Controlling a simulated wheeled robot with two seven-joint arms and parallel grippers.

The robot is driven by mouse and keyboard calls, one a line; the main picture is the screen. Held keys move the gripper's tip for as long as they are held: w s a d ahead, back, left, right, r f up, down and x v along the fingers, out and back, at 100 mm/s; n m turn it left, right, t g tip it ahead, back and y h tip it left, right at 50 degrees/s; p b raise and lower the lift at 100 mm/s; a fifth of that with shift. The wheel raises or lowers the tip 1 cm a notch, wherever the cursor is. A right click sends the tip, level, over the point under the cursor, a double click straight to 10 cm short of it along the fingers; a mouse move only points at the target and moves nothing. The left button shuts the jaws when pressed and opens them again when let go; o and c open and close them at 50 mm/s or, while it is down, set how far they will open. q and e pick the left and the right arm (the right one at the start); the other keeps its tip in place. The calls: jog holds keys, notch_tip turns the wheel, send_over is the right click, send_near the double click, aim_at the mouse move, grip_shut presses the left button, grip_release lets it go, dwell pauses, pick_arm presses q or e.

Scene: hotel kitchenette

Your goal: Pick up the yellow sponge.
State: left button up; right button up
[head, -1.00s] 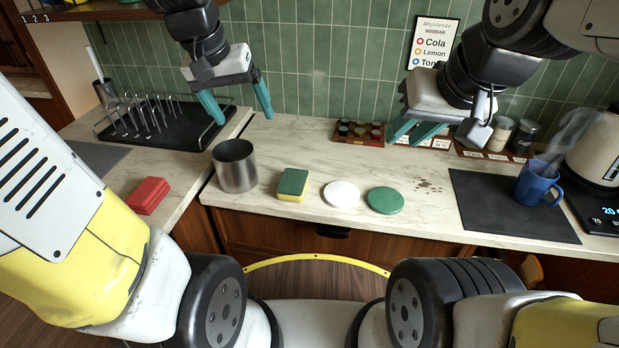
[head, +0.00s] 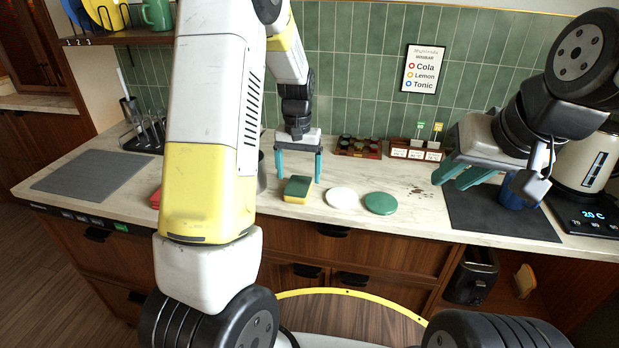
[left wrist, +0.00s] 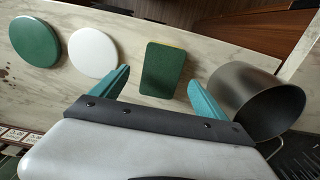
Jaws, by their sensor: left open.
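The yellow sponge (head: 297,190) with a green top lies on the marble counter near its front edge. In the left wrist view its green face (left wrist: 163,70) shows, with a thin yellow strip at one end. My left gripper (head: 299,179) is open and empty, fingers pointing down, just behind and above the sponge. In the left wrist view the left gripper (left wrist: 158,88) has its fingertips on either side of the sponge's near end, with gaps; their exact height above it is unclear. My right gripper (head: 465,184) is at the right, in front of the blue mug, with its fingers apart.
A metal canister (left wrist: 262,100) stands close beside one left finger. A white disc (head: 342,198) and a green disc (head: 381,203) lie right of the sponge. A dark mat (head: 500,215) lies at the right.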

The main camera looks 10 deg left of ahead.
aim_at(298, 185)
pick_arm(q)
jog(key=shift+a+f, duration=0.1)
jog(key=shift+f, duration=1.9)
jog(key=c, duration=1.4)
jog(key=shift+r, duration=0.15)
jog(key=shift+w+r, duration=0.1)
jog(key=shift+r, duration=0.5)
notch_tip(298, 185, up, 2)
jog(key=shift+r, duration=0.1)
jog(key=s+d, duration=0.1)
jog(key=s, duration=0.4)
jog(key=s+d+r, duration=0.1)
jog(key=s, duration=0.4)
jog(key=s+d, duration=0.1)
jog(key=s, duration=0.4)
jog(key=shift+s+d+r, duration=0.2)
jog(key=shift+s+d, duration=0.15)
jog(key=shift+d, duration=0.05)
